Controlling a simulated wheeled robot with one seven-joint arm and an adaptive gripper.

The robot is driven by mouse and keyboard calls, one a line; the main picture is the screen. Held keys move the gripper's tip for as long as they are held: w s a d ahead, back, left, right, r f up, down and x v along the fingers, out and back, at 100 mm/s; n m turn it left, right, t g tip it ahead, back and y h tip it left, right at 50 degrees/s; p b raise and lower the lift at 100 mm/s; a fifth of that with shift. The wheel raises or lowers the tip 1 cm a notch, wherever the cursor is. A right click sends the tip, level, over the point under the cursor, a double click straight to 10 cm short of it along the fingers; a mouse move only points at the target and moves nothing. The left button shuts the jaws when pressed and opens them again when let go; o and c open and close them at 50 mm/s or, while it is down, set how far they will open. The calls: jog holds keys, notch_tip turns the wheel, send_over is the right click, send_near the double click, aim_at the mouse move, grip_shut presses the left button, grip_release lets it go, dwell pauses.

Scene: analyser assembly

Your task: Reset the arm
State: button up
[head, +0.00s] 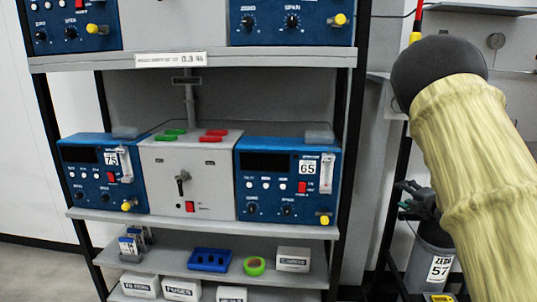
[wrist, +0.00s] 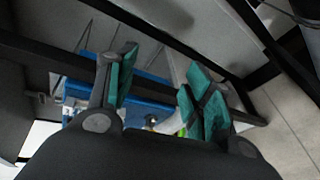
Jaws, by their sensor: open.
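My arm, in a pale yellow sleeve, rises at the right of the head view. My gripper (head: 418,203) shows there partly, low behind the sleeve and right of the shelf rack. In the wrist view my gripper (wrist: 155,90) has its teal-padded fingers spread apart, with nothing held between them. Behind the fingers, a blue surface and dark rack bars show, too cut off to name surely.
A rack shelf (head: 200,222) holds two blue analysers (head: 100,175) (head: 285,182) beside a grey switch box (head: 187,178). The lower shelf has a blue tray (head: 209,259), green tape (head: 254,266) and small boxes (head: 293,259). A grey container (head: 430,262) labelled ZERO 57 stands close below my gripper.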

jog(key=s+a+f+m+g+h+p, duration=0.1)
jog(key=s+a+f+m+g, duration=0.2)
jog(key=s+f, duration=0.55)
jog(key=s+a+f+m+g+p, duration=0.1)
jog(key=s+a+f+m, duration=0.35)
jog(key=f, duration=0.75)
jog(key=s+a+f+m+g+h, duration=0.1)
jog(key=s+a+f+m+g, duration=0.1)
jog(key=s+f+m, duration=0.55)
jog(key=s+a+f+m+g+p, duration=0.1)
jog(key=s+a+f+m+g, duration=0.1)
jog(key=s, duration=1.1)
jog(key=s+a+f+m+g+p, duration=0.1)
jog(key=s+a+f+m+g, duration=0.2)
jog(key=s+a+f, duration=0.4)
jog(key=s+a+f+m+g+p, duration=0.1)
jog(key=s+a+f+m+g, duration=0.1)
jog(key=s, duration=1.6)
notch_tip(320, 180, down, 2)
jog(key=a+g, duration=0.1)
jog(key=a, duration=0.2)
jog(key=shift+s+f+m+g, duration=0.2)
jog(key=shift+s+m+g, duration=0.1)
jog(key=shift+g, duration=0.1)
